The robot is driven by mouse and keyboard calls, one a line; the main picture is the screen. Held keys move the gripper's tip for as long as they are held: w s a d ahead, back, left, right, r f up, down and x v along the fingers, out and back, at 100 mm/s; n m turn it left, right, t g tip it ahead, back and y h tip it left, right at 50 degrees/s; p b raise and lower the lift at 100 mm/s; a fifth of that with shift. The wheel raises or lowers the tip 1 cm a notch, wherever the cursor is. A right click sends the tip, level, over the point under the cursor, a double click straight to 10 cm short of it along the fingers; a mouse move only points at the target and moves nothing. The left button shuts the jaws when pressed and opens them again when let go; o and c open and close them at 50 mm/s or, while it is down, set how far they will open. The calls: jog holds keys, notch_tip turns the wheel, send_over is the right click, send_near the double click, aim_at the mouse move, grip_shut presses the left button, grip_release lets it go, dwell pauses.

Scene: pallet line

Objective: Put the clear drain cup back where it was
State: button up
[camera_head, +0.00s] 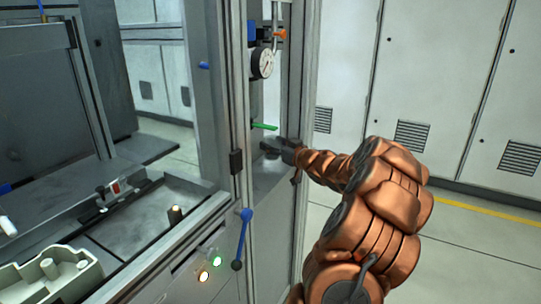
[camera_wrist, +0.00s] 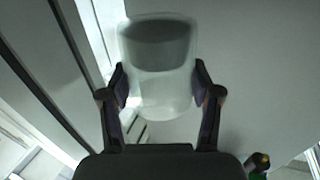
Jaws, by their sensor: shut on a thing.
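The clear drain cup (camera_wrist: 158,95) shows in the wrist view as a translucent, pale cup with a darker grey band in its upper part. My gripper (camera_wrist: 161,84) is shut on it, with one finger against each side. In the head view, my gripper (camera_head: 277,148) is inside the narrow bay of the machine frame, below a green lever (camera_head: 264,126). The cup cannot be made out clearly there. Where the cup attaches is not clear in either view.
A round gauge (camera_head: 262,63) and an orange fitting (camera_head: 279,34) are above my gripper. A frame post (camera_head: 237,110) stands close on its left, with a blue-handled lever (camera_head: 243,235) lower down. Grey cabinets (camera_head: 440,85) stand behind. Open floor lies to the right.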

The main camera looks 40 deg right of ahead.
aim_at(279, 157)
jog(key=shift+w+f+b, duration=0.1)
jog(key=shift+f+b, duration=0.3)
jog(key=shift+f, duration=1.3)
jog(key=shift+f, duration=0.2)
jog(key=o, duration=1.1)
jog(key=shift+r, duration=0.3)
jog(key=shift+s+a+f+p, duration=0.1)
jog(key=shift+s+a+p, duration=0.1)
jog(key=shift+s, duration=2.8)
jog(key=shift+s+a+p, duration=0.1)
jog(key=shift+s+p, duration=0.05)
jog(key=shift+s, duration=2.85)
jog(key=shift+w, duration=0.15)
